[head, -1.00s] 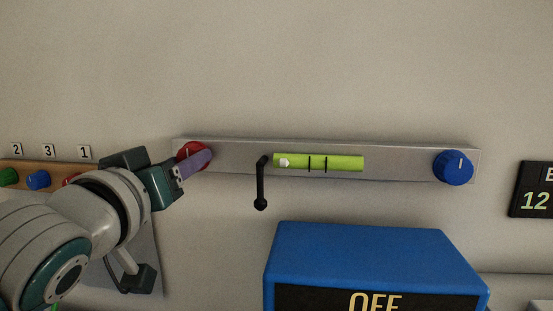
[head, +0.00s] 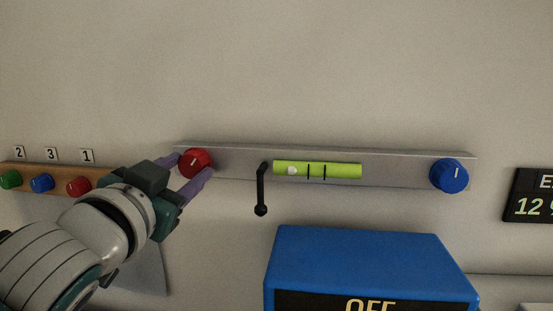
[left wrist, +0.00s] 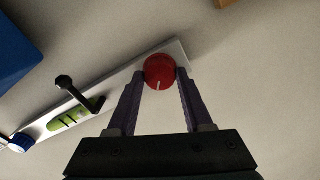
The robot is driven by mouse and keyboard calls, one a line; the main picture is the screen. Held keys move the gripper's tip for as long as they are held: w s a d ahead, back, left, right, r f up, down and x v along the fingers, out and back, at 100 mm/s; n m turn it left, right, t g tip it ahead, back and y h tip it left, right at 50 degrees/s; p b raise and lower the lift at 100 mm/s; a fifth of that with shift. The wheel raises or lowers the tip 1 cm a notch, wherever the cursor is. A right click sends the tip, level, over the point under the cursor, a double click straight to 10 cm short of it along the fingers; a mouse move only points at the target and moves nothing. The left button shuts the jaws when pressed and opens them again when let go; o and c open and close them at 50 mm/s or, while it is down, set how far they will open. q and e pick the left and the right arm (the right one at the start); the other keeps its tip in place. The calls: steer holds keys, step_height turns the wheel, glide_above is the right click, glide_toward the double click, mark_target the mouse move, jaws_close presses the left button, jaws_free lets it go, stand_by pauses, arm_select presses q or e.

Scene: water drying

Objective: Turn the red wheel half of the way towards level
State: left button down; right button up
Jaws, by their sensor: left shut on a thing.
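The red wheel (head: 195,163) sits at the left end of a grey bar on the wall, its white mark tilted right of upright. My left gripper (head: 196,164) has one finger on each side of it and is shut on it. The left wrist view shows the red wheel (left wrist: 159,70) between both fingertips. The green level vial (head: 340,170) is on the bar, its pale bubble (head: 291,170) left of the two black lines. My right gripper is not in view.
A blue knob (head: 449,175) is at the bar's right end. A black crank (head: 261,190) hangs left of the vial. A blue box (head: 370,260) reading OFF stands below. Green, blue and red knobs sit on a wooden strip (head: 59,183) at left.

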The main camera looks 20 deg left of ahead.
arm_select(q)
steer(key=m+p, duration=0.1)
steer(key=m, duration=1.1)
steer(key=shift+p, duration=0.4)
stand_by(0.3)
steer(key=shift+c, duration=1.5)
jaws_free()
